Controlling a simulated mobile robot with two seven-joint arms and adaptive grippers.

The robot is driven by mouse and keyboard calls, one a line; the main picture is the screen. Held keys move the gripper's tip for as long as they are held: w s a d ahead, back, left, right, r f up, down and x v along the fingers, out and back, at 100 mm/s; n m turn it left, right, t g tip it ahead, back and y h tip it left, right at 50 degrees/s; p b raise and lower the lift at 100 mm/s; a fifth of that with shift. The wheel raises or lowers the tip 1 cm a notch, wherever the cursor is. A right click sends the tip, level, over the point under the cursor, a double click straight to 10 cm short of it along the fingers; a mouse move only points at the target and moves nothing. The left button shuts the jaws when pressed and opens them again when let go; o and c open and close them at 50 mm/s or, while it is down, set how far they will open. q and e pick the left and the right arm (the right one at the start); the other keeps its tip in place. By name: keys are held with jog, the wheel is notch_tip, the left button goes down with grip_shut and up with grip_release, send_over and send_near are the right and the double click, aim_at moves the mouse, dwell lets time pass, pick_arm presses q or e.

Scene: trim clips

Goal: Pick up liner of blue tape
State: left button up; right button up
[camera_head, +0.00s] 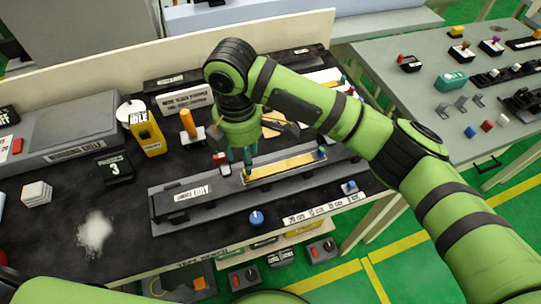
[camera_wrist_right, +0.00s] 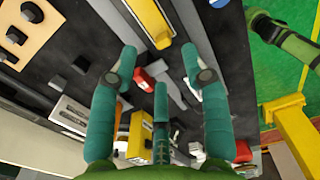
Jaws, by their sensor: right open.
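A long yellow strip (camera_head: 285,167) lies in a grey fixture (camera_head: 178,222) on the dark bench, with a small blue piece (camera_head: 321,152) at its right end. I cannot tell which part is the liner of blue tape. My right gripper (camera_head: 242,164) points down over the fixture, close to the strip's left end. In the wrist view the teal fingers of this gripper (camera_wrist_right: 160,72) are spread with nothing held between them. The yellow strip (camera_wrist_right: 149,20) lies beyond the fingertips there, and a red block (camera_wrist_right: 145,79) shows between them. My left gripper is out of the head view.
A yellow IDLE box (camera_head: 147,134), an orange-handled tool (camera_head: 188,124) and a black PASSES counter (camera_head: 115,168) stand to the left. A blue knob (camera_head: 256,217) sits in front of the fixture. A second table (camera_head: 400,95) with small parts stands at right.

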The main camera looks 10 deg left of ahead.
jog(key=shift+s+f, duration=0.2)
jog(key=shift+f, duration=0.15)
notch_tip(320, 180, down, 4)
jog(key=shift+d+f+p, duration=0.1)
jog(key=shift+f+p, duration=0.1)
jog(key=shift+p, duration=0.85)
jog(key=shift+f, duration=0.3)
jog(key=c, duration=0.9)
